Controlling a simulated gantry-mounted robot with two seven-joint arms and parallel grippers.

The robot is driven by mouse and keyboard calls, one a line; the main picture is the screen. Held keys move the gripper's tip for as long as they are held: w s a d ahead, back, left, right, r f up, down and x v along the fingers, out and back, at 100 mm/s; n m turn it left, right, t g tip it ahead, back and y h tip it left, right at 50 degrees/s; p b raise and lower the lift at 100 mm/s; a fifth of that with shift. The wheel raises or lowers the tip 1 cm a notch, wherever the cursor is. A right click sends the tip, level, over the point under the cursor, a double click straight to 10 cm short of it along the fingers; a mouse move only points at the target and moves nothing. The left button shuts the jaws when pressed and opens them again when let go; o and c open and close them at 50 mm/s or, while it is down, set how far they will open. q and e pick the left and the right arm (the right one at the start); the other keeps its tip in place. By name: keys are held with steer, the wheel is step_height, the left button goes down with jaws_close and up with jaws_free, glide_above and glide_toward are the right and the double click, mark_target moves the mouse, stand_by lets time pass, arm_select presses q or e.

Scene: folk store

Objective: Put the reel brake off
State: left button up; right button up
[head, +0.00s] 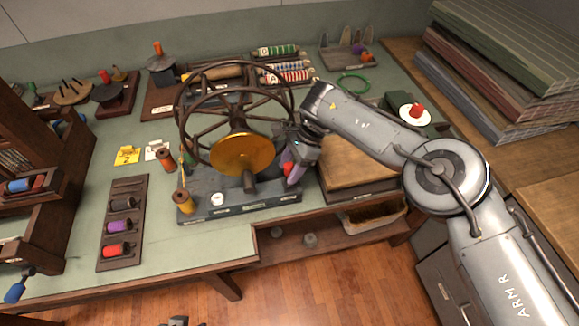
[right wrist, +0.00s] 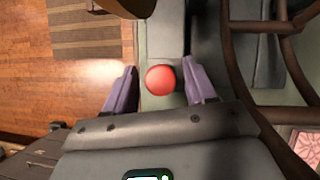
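The reel (head: 236,150) is a large dark spoked wheel with a brass disc (head: 241,155) at its front, on a dark grey base (head: 235,213) on the bench. A red ball knob (head: 288,169) shows at the right end of this base; I take it for the brake lever's handle. My right gripper (head: 292,172) is lowered over it. In the right wrist view the knob (right wrist: 160,80) lies between the two purple fingers (right wrist: 160,88), nearer the right one, with a visible gap on the left. The lever's shaft is hidden. My left gripper is not recognisable in view.
The wheel's rim and spokes (right wrist: 262,27) are close beside my right gripper. A wooden block (head: 355,165) is to its right. Orange spools (head: 185,201) stand left of the reel, with a rack of coloured spools (head: 121,226) farther left. Stacked sheets (head: 500,60) fill the back right.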

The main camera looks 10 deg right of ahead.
steer(key=shift+r, duration=0.25)
steer(key=shift+d+r, duration=0.1)
steer(key=shift+r, duration=0.15)
steer(key=p+v, duration=0.1)
steer(key=v, duration=0.9)
steer(key=shift+c, duration=0.3)
